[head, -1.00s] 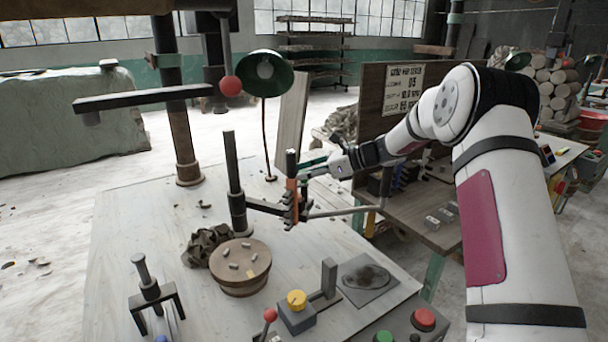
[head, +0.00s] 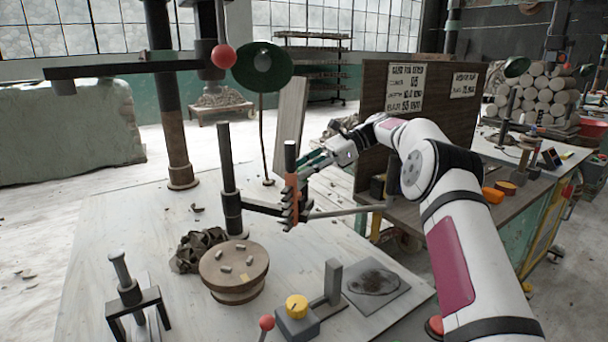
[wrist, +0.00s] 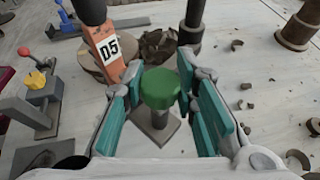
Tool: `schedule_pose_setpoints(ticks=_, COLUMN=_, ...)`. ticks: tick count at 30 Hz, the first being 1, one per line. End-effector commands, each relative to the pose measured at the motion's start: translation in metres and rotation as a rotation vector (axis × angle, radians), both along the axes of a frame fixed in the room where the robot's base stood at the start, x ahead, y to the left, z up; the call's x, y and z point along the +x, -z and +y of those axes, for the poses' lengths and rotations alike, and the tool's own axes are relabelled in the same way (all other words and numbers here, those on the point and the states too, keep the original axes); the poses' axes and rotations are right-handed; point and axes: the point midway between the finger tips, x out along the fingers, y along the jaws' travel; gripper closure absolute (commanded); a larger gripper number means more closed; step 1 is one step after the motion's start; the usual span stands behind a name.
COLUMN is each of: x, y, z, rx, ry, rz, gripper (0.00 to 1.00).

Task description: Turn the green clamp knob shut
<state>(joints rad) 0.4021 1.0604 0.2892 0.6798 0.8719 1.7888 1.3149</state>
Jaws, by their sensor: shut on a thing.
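The green clamp knob (wrist: 159,87) is in the middle of the wrist view, on a dark stem that goes down to a square grey plate (wrist: 156,128). My gripper (wrist: 159,80) has its two teal-padded fingers on either side of the knob, shut on it. In the head view my gripper (head: 309,168) reaches in from the right, beside an orange upright piece (head: 291,185) on a dark bracket. I cannot make out the knob itself in the head view. The orange piece also shows in the wrist view (wrist: 107,47), labelled D5.
A dark post (head: 230,175) stands left of the gripper. A round wooden turntable (head: 234,268) with small bits, a yellow knob (head: 296,304) on a grey box and a red ball lever (head: 267,322) are nearer. A green lamp (head: 262,66) stands behind.

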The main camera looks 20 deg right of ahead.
Motion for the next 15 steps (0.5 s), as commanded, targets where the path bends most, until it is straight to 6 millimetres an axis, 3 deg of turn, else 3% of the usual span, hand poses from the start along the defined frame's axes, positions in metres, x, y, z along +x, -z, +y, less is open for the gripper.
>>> schedule_pose_setpoints(ticks=15, x=0.0001, y=-0.0011, z=0.0013, rx=0.003, ry=-0.071, rz=-0.002, gripper=1.0)
